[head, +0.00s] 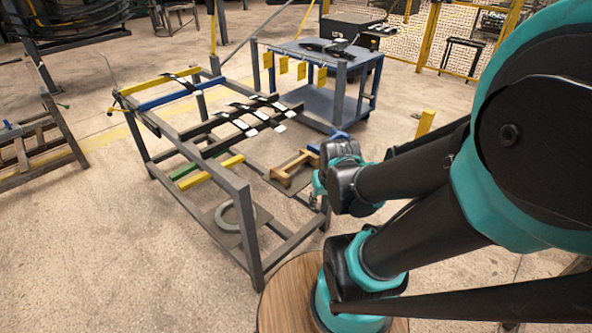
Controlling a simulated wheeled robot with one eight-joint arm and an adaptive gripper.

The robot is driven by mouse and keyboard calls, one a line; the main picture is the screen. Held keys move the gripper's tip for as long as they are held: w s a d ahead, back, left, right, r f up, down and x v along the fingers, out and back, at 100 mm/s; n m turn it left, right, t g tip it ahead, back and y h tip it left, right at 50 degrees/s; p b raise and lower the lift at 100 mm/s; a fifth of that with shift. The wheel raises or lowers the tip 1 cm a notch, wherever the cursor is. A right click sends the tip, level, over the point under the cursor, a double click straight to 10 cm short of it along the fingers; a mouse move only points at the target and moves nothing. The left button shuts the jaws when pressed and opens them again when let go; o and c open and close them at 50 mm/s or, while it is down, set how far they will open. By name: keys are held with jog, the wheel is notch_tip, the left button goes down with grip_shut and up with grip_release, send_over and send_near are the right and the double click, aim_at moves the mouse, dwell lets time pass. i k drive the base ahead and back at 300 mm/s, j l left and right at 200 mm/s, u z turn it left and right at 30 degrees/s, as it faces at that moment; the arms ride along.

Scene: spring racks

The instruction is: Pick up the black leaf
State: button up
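Several black leaves with pale ends lie side by side across the dark bars of a grey metal rack (243,200). One black leaf (262,116) is near the middle of this group. Which leaf the task means, I cannot tell. Another dark strip lies at the rack's far left end. My gripper (314,200) hangs low at the rack's right side, below and to the right of the leaves and apart from them. It is small and partly hidden by my arm, so its fingers are unclear.
A blue cart (330,103) with yellow tags and dark parts stands behind the rack. A wooden frame (292,170) and a grey ring (235,217) sit low inside the rack. Another rack (38,145) stands at left. Open floor lies in front.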

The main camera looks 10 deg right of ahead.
aim_at(191, 88)
jog(key=i+j+u, duration=0.65)
jog(key=j+u, duration=0.2)
jog(key=i+j+u, duration=0.2)
jog(key=i+u, duration=0.2)
jog(key=i+j+u, duration=0.1)
jog(key=i+u, duration=0.3)
jog(key=i+j+z, duration=0.1)
jog(key=i+z, duration=0.15)
jog(key=i, duration=0.2)
jog(key=i+j+z, duration=0.2)
jog(key=i, duration=0.3)
jog(key=i+j+z, duration=0.25)
jog(key=i, duration=0.2)
jog(key=i+j+z, duration=0.2)
jog(key=z, duration=0.25)
jog(key=i+j+z, duration=0.35)
jog(key=z, duration=0.15)
jog(key=i+j+z, duration=0.15)
jog(key=j+z, duration=0.3)
jog(key=i+j+z, duration=0.15)
jog(key=j+z, duration=0.2)
jog(key=z, duration=0.15)
